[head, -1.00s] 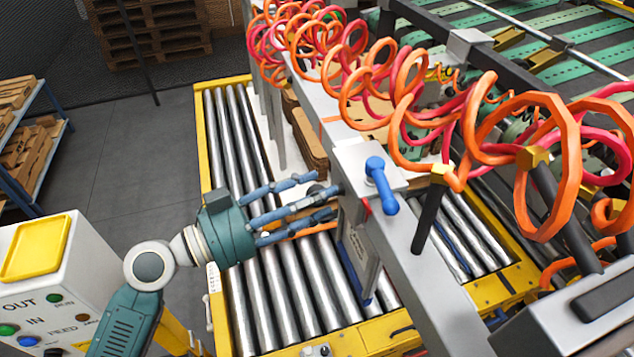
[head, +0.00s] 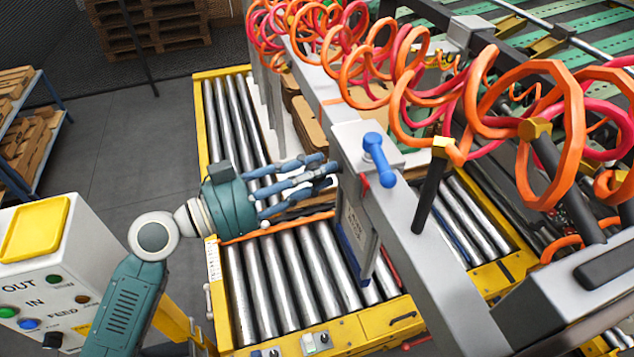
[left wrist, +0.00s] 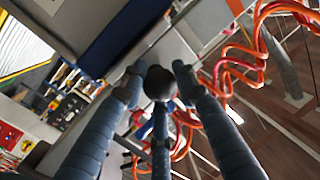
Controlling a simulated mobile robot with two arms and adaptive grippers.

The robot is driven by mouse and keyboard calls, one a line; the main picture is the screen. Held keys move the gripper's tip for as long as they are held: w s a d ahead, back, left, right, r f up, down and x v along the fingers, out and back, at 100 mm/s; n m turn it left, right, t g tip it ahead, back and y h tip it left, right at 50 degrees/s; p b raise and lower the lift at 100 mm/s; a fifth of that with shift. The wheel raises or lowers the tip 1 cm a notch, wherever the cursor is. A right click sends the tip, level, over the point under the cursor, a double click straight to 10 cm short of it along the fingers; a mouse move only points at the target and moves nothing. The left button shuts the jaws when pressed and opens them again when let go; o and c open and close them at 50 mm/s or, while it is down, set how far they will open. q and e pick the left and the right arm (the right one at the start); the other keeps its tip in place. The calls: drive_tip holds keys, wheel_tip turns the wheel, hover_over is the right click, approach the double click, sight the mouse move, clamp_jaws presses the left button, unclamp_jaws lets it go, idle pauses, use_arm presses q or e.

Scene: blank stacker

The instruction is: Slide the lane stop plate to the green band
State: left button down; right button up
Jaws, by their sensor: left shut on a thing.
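The lane stop plate (head: 355,232) is a grey upright panel with a printed label and a blue lower edge. It hangs over the rollers below a white carriage block (head: 352,138) on the grey beam. A blue clamp lever (head: 379,160) tops the block, and a red pointer sits at its side. My left gripper (head: 328,172) has its fingers drawn together at the plate's left face. In the left wrist view they close around a black round knob (left wrist: 159,83). I cannot make out a green band on the beam. My right gripper is out of view.
The roller conveyor (head: 290,275) has a yellow frame. Brown cardboard blanks (head: 306,125) stand behind the plate. Orange and red coiled hoses (head: 545,130) hang above the beam at right. A white control box (head: 45,270) stands at lower left.

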use_arm(q)
drive_tip(key=w+a+b, duration=0.2)
drive_tip(key=w+b, duration=0.2)
drive_tip(key=w, duration=0.2)
drive_tip(key=shift+w+a, duration=0.15)
drive_tip(key=shift+w, duration=0.15)
drive_tip(key=shift+r, duration=0.1)
drive_tip(key=c, duration=1.4)
unclamp_jaws()
drive_tip(key=shift+o, duration=0.3)
drive_tip(key=shift+w, duration=0.1)
